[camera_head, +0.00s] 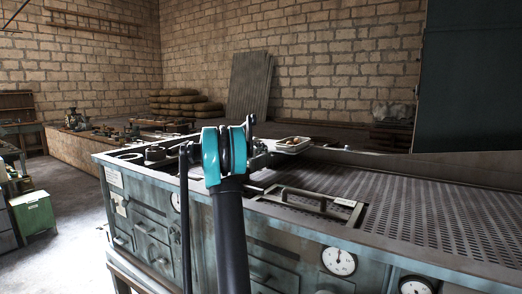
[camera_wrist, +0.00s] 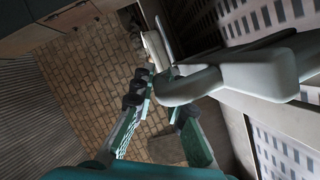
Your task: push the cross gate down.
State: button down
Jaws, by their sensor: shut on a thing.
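The cross gate is a grey frame with a bar handle (camera_head: 305,198), set low in the perforated top of the machine in the head view. In the wrist view a thick grey rounded bar (camera_wrist: 190,85), seemingly this handle, fills the upper right close to the camera. My gripper (camera_wrist: 158,103) has teal fingers with dark pads. It is shut on the bar's rounded near end, though the exact contact is partly covered. In the head view my arm hides most of the gripper, left of the handle.
The machine's perforated top (camera_head: 430,210) extends right. A small white tray (camera_head: 292,146) stands behind the gate. Dark rings (camera_head: 155,153) lie at the top's left end. Gauges (camera_head: 339,261) are on the front panel. Open floor (camera_head: 70,210) lies left.

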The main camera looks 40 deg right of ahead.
jog(key=shift+f, duration=1.4)
jog(key=c, duration=1.8)
grip_release()
jog(key=shift+a, duration=0.1)
jog(key=v, duration=1.2)
